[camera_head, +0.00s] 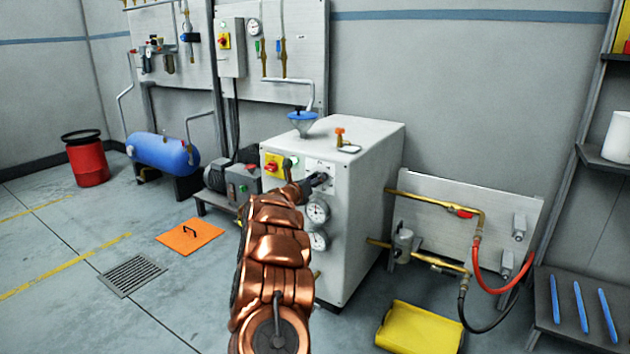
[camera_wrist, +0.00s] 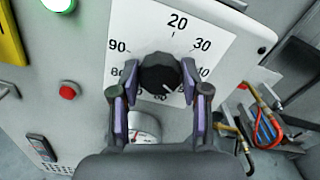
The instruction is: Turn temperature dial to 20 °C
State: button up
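The temperature dial is a round black knob (camera_wrist: 160,73) on a white scale plate (camera_wrist: 218,62). In the wrist view 20 is at the top, 30 to its right, 90 and 80 on the left; lower numbers are partly hidden. A pale mark on the knob seems to point to the lower right, away from 20; its exact reading is unclear. My gripper (camera_wrist: 159,78) has its two fingertips on either side of the knob, apparently touching it. In the head view my gripper (camera_head: 318,181) is at the front of the white cabinet (camera_head: 352,225) and hides the knob.
A red-on-yellow switch (camera_head: 273,166) is left of the dial. Two gauges (camera_head: 317,212) are below it. In the wrist view a red button (camera_wrist: 68,92) and a green one (camera_wrist: 58,4) are left. Pipes and hoses (camera_head: 487,270) stand to the right.

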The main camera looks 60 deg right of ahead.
jog(key=c, duration=0.6)
